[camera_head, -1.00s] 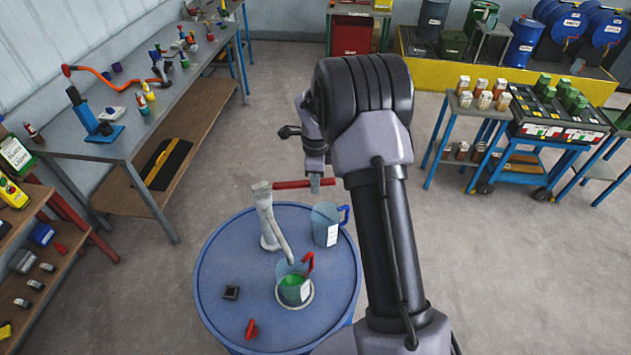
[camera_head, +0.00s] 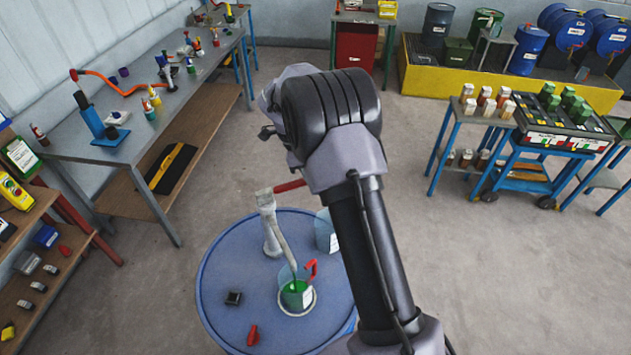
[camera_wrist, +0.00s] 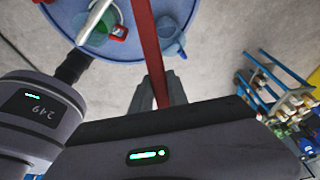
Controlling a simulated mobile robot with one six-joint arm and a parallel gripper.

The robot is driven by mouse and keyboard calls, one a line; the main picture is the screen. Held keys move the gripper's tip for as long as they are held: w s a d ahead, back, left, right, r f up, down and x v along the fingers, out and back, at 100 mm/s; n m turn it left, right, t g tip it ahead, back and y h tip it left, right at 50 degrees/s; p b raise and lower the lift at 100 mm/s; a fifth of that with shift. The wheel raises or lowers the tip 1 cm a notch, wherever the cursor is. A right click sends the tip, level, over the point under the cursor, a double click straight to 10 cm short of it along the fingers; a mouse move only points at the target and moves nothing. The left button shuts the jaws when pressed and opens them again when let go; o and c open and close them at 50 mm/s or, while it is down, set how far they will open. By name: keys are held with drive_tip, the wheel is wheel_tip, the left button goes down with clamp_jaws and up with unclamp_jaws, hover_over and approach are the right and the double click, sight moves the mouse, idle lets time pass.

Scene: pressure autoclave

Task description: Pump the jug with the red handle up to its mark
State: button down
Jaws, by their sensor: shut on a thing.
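The jug with the red handle (camera_head: 297,296) stands upright on the blue drum (camera_head: 225,310), under the spout of the pale hand pump (camera_head: 270,235). Green liquid shows in its lower part; I cannot make out its mark. The pump's red lever (camera_head: 290,186) sticks out to the right and disappears behind my arm. In the wrist view my gripper (camera_wrist: 162,98) is shut on the red lever (camera_wrist: 146,45). My fingers are hidden in the head view. The red-handled jug is partly seen in the wrist view (camera_wrist: 119,32), left of the lever.
A jug with a blue handle (camera_head: 326,232) stands on the drum, partly behind my arm. A small dark block (camera_head: 233,298) and a red piece (camera_head: 253,335) lie on the drum's front left. A workbench (camera_head: 95,150) stands at left. Floor is open behind the drum.

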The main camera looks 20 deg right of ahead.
sight(294, 182)
drive_tip(key=c, duration=1.3)
unclamp_jaws()
drive_tip(key=p+v, duration=0.1)
drive_tip(key=v, duration=1.6)
drive_tip(key=shift+a+r, duration=0.15)
drive_tip(key=shift+r, duration=0.05)
